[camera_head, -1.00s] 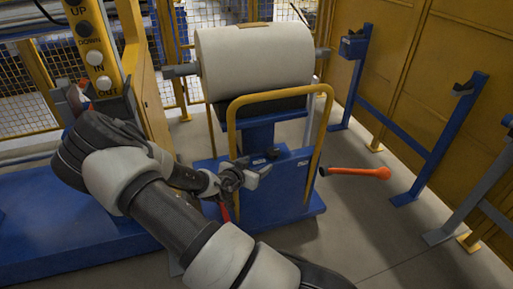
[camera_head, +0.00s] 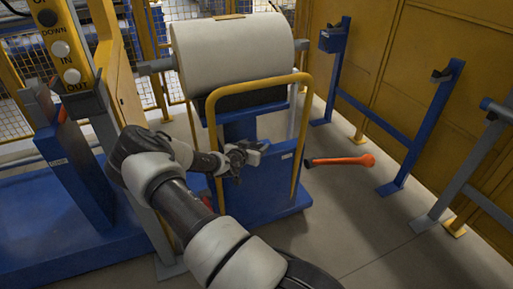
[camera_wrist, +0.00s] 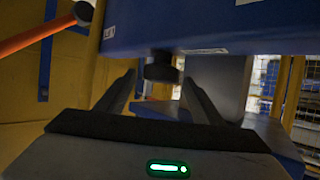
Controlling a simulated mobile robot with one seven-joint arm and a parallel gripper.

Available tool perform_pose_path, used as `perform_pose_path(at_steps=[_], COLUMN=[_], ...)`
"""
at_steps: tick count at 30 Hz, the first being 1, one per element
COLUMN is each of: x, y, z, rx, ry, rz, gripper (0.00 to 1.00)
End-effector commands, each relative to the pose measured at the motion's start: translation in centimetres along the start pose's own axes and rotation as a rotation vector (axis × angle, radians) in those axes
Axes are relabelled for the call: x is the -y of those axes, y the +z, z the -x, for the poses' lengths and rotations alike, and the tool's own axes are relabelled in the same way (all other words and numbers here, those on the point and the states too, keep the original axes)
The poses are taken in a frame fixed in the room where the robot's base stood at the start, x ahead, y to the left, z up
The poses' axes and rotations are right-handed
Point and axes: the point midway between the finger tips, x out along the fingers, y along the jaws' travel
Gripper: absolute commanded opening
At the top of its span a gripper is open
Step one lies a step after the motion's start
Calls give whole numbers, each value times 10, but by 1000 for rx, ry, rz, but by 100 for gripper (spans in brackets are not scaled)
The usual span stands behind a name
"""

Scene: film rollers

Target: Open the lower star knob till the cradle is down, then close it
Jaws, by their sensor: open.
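A dark round knob (camera_wrist: 162,68) sticks out under the blue body of the cart in the wrist view. My gripper (camera_wrist: 160,95) is open, with one finger on each side of the knob; I cannot tell whether they touch it. In the head view my gripper (camera_head: 250,156) is at the front of the blue cart (camera_head: 270,190), inside its yellow handle frame, and hides the knob there. The dark cradle (camera_head: 255,98) sits on top of the cart, close under the large cream roll (camera_head: 235,55); contact between them is unclear.
A button panel (camera_head: 57,45) is at upper left. Blue stands (camera_head: 430,125) are at the right, with clear floor (camera_head: 380,220) in front.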

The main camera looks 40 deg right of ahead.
Motion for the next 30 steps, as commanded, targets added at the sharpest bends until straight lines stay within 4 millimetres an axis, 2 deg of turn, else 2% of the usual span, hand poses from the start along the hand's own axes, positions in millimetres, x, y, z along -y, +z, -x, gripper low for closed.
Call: perform_pose_path(at_steps=[5,14,22,30], x=[0,0,0,-1], y=[0,0,0,-1], z=[-16,-18,-18,-17], rx=[-1,0,0,1], ry=[0,0,0,-21], rz=[1,1,1,9], gripper=[61,61,20,20])
